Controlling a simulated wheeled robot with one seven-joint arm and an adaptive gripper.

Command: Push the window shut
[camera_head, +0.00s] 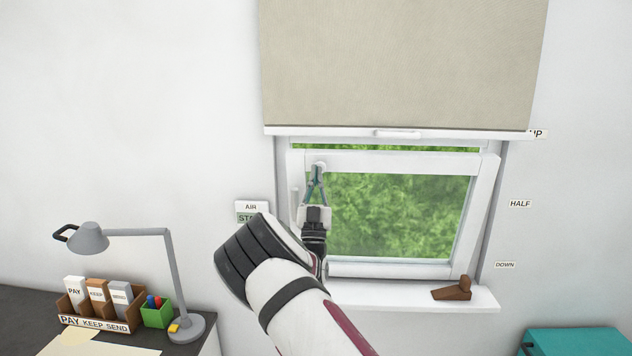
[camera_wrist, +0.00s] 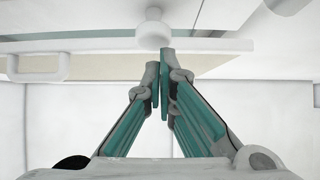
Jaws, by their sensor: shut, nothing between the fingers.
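The window sash (camera_head: 410,162) has a white frame. It leans into the room at the top, with a strip of greenery showing above its top rail. A round white knob sits at its upper left corner; in the wrist view the knob (camera_wrist: 153,33) is just beyond my fingertips. My gripper (camera_head: 318,171) is shut and empty, pointing up in front of the sash's left side. Its fingertips (camera_wrist: 160,62) are at or just short of the knob; I cannot tell whether they touch. My gripper and arm hide part of the sash's left side and lower left corner.
A beige blind (camera_head: 400,65) hangs down to just above the sash. A brown wedge (camera_head: 453,289) lies on the sill (camera_head: 390,294) at the right. A grey lamp (camera_head: 135,235) and a card box (camera_head: 98,305) stand on the desk at left. A teal box (camera_head: 580,342) is at lower right.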

